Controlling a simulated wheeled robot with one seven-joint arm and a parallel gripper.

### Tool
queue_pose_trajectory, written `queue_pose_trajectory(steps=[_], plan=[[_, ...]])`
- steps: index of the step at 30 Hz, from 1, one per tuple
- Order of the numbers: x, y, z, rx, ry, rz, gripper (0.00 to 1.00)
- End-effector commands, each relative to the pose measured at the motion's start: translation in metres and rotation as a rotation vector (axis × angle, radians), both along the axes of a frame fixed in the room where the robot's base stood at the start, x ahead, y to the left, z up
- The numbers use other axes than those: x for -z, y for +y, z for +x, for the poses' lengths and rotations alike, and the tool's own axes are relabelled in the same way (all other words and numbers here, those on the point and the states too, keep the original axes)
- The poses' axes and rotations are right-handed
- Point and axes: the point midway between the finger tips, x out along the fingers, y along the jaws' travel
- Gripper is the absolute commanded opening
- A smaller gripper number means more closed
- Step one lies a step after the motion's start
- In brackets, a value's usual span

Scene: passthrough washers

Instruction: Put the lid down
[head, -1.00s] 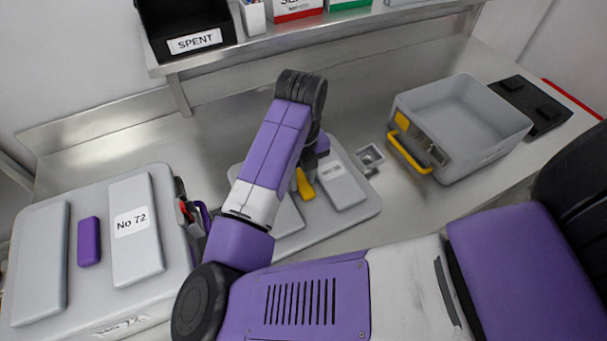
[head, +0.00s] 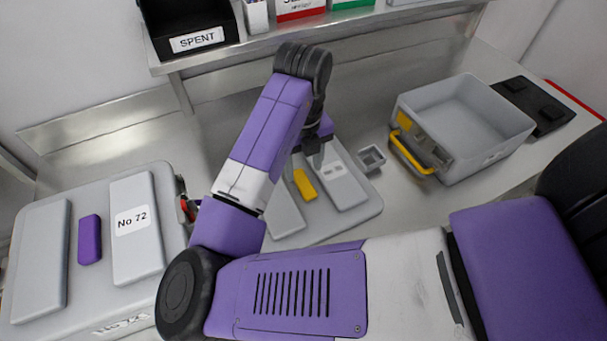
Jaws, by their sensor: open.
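The lid (head: 363,199) is a grey panel with raised pads and a yellow grip bar (head: 304,184) in its middle. It lies flat on the steel counter in the head view, partly hidden behind my arm. My gripper (head: 317,158) is above the lid, just beyond the yellow bar in the picture. It is open and appears clear of the bar, with nothing seen in it. The fingertips are small and dark, so their exact gap is hard to see.
An open grey box (head: 470,115) with a yellow latch stands to the right. A small grey tray (head: 371,157) sits between it and the lid. A closed case marked No 72 (head: 137,250) stands at left. A shelf with a black SPENT bin (head: 190,25) runs behind.

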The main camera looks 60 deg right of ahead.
Motion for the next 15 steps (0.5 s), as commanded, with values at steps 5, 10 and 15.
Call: queue_pose_trajectory(steps=[5,10,15], plan=[[-0.037,-0.001,0.000,0.003,-0.004,0.000,0.52],[-0.062,0.000,0.000,0.002,-0.003,0.001,0.52],[-0.073,0.000,0.000,0.001,-0.001,0.002,0.52]])
